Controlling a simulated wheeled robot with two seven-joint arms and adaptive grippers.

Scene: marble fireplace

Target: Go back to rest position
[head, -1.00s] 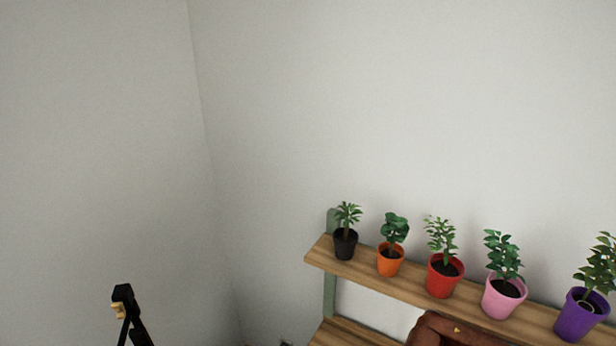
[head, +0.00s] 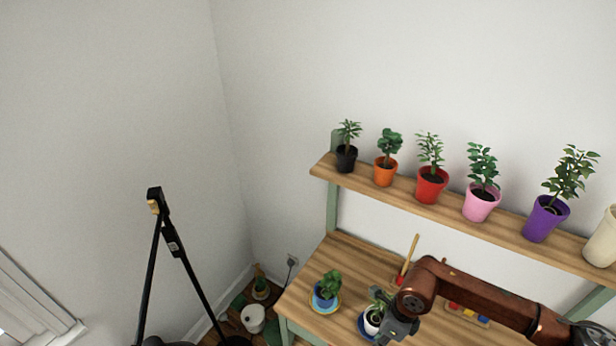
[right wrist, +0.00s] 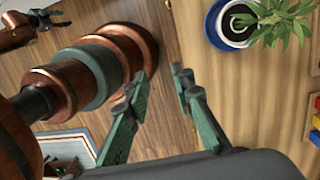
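My right gripper (head: 392,328) hangs at the table's left part in the head view, at the end of the copper arm from the right. In the right wrist view its two fingers (right wrist: 162,80) stand apart with nothing between them. Beside it is a white pot with a plant (head: 373,318) on a blue saucer, also in the right wrist view (right wrist: 238,22); I see no grip on it. My left gripper (right wrist: 54,18) shows small at the upper left of the right wrist view, fingers apart and empty; it is outside the head view.
A wooden shelf (head: 402,195) above the table (head: 345,256) carries several potted plants. A blue pot (head: 325,298) stands near the table's left edge. A wooden-handled tool (head: 410,256) is behind my right gripper. A black tripod (head: 170,240) stands left, with floor clutter (head: 253,318) between.

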